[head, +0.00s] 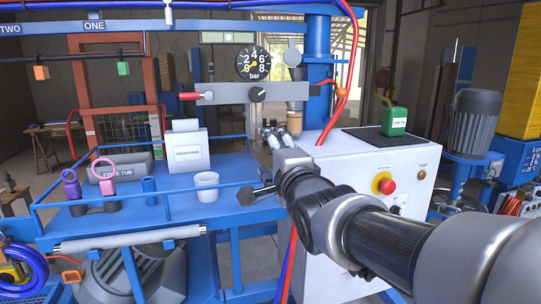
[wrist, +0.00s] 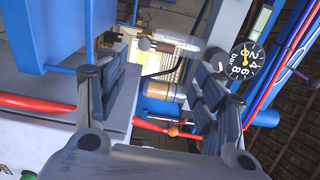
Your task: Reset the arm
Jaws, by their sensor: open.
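My gripper (head: 258,166) is at the end of my arm, which reaches in from the right in the head view. It is over the right part of the blue bench, close to the white control cabinet (head: 350,165). In the wrist view my gripper (wrist: 160,98) has its two dark padded fingers wide apart. Nothing is held between them. A metal cylinder with a brown band (head: 294,115) stands behind the gripper, and shows beyond the fingers in the wrist view.
The blue bench (head: 235,215) holds a white cup (head: 207,187), a white box (head: 187,151), and purple (head: 71,185) and pink (head: 104,170) ringed items. A pressure gauge (head: 253,63) hangs above.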

